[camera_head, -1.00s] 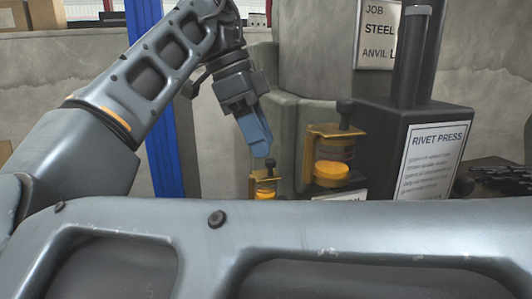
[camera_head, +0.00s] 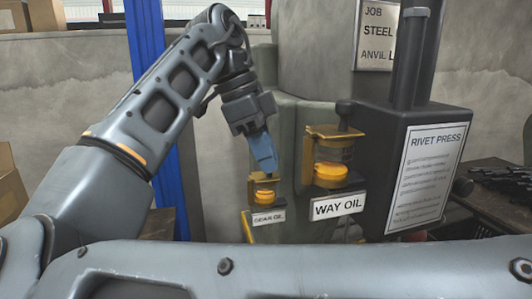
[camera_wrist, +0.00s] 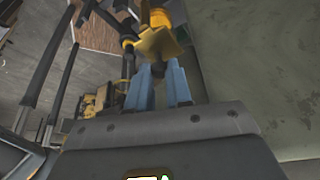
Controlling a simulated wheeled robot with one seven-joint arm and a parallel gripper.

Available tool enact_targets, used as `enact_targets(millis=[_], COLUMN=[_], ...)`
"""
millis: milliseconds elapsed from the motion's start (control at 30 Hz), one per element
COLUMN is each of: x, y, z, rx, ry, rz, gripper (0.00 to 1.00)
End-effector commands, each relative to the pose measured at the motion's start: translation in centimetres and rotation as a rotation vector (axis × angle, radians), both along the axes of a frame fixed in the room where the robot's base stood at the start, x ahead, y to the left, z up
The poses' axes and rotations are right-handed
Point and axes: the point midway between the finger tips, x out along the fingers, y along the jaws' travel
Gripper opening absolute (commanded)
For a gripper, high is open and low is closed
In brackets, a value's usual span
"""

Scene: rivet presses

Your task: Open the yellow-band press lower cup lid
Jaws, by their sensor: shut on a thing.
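The lower oil cup (camera_head: 264,196), yellow with a small bracket, sits above a GEAR OIL label (camera_head: 268,218) on the green press (camera_head: 288,140). My gripper (camera_head: 266,170) comes down from above with its blue fingers at the top of this cup, where a dark knob stood in the earlier view. The fingers are shut on the lid knob, which they mostly hide. In the wrist view my gripper (camera_wrist: 160,68) has its two blue fingers a little apart, with their tips at a yellow cup part (camera_wrist: 158,42). The lid looks shut, though the fingers partly cover it.
A larger yellow cup (camera_head: 330,174) with its own bracket and dark knob stands close to the right, above a WAY OIL label (camera_head: 338,207). A dark box with a RIVET PRESS sign (camera_head: 432,165) is farther right. A blue post (camera_head: 152,90) stands behind my arm.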

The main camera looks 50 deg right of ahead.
Motion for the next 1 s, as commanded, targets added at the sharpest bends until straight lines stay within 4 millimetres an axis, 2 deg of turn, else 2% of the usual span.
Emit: enact_targets(millis=[533, 1000], x=[0.1, 1.0], y=[-0.1, -0.6], z=[0.2, 0.3], rx=[-0.002, -0.002], ry=[0.001, 0.004], rz=[0.063, 0.443], gripper=[0.0, 0.0])
